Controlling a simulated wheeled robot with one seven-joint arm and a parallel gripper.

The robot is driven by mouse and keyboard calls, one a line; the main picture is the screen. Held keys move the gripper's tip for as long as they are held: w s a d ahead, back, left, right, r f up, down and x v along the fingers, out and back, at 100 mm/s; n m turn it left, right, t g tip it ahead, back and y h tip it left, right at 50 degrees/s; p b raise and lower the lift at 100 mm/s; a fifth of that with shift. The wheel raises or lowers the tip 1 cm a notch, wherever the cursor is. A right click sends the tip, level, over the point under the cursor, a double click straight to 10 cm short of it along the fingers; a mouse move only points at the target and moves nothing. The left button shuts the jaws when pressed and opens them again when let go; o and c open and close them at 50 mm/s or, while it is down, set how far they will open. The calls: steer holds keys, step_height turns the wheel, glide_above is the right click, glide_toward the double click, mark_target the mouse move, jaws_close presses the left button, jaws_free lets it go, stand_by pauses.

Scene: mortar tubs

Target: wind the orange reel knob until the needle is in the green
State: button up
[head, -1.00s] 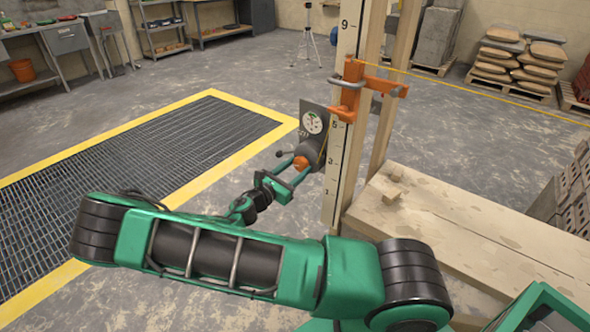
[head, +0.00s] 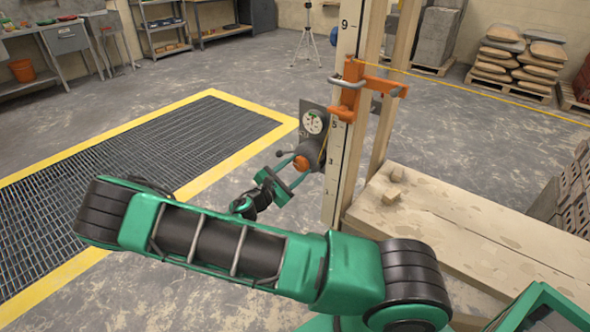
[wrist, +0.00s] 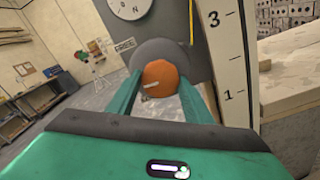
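The orange reel knob (head: 301,163) is on the front of a grey reel, low on a post. In the wrist view the knob (wrist: 161,77) shows a pale mark and sits between my two green fingers. My gripper (wrist: 161,88) looks open around it, one finger each side; I see no clear contact. In the head view my gripper (head: 302,166) reaches the knob from lower left. The round white gauge (head: 314,122) is on a grey plate above, with some green on its face. Its needle is too small to read; the wrist view cuts off the gauge's top (wrist: 130,8).
A numbered white scale board (head: 334,165) stands right beside the reel, with an orange clamp (head: 350,88) higher up. A wooden platform (head: 440,225) is to the right. Yellow-edged floor grating (head: 130,155) lies left, with clear floor between.

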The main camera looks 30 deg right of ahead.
steer(key=o, duration=0.4)
steer(key=shift+a, duration=0.15)
steer(key=v, duration=1)
steer(key=shift+a, duration=0.3)
steer(key=shift+s, duration=0.1)
